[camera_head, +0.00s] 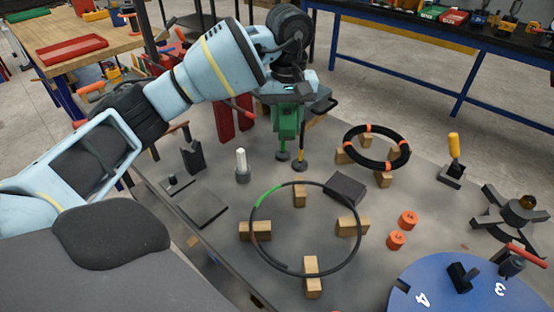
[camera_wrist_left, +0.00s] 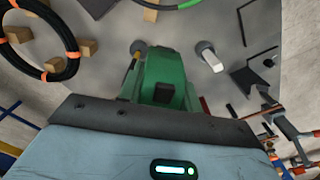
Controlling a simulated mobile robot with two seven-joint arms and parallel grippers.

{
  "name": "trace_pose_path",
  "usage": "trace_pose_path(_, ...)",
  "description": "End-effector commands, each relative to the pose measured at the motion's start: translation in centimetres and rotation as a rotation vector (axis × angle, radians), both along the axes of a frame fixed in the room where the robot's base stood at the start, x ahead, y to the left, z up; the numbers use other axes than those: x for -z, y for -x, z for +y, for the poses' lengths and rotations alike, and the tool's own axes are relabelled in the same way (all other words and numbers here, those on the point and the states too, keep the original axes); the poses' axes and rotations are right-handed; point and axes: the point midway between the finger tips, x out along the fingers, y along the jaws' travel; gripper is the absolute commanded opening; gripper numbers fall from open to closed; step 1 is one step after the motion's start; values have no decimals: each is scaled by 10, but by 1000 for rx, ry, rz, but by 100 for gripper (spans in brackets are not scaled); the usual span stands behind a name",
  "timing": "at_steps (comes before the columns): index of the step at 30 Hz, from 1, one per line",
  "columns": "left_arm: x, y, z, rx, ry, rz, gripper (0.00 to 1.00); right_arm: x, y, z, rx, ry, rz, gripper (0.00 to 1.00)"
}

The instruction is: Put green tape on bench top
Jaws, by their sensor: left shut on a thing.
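The green tape (camera_head: 287,122), a chunky green body with a dark opening, hangs below my left gripper (camera_head: 289,98), which is shut on it. In the left wrist view the green tape (camera_wrist_left: 165,72) fills the middle, and the fingertips are hidden. The grey bench top (camera_head: 430,220) lies below. The tape shows over its far part, near two small round dark bases (camera_head: 299,165). I cannot tell whether its lower end touches anything. My right gripper is not in view.
A thin dark ring (camera_head: 357,252) with a green section rests on wooden blocks. A black ring with orange bands (camera_head: 379,167) stands at the right. A pale upright cylinder (camera_head: 242,164), orange pieces (camera_head: 408,219) and a blue disc (camera_head: 425,268) also occupy the bench.

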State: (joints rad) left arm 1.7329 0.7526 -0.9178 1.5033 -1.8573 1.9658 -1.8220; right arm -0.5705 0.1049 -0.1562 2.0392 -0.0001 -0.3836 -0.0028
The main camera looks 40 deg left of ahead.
Motion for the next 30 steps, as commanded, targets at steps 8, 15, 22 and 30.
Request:
trace_pose_path(8,64,1,0,-1,0,4,0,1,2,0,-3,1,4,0)
trace_pose_path(15,93,0,0,0,0,0,0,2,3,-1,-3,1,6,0)
trace_pose_path(22,96,0,0,0,1,-1,0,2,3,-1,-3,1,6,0)
trace_pose_path(30,130,0,0,-1,1,3,0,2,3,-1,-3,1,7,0)
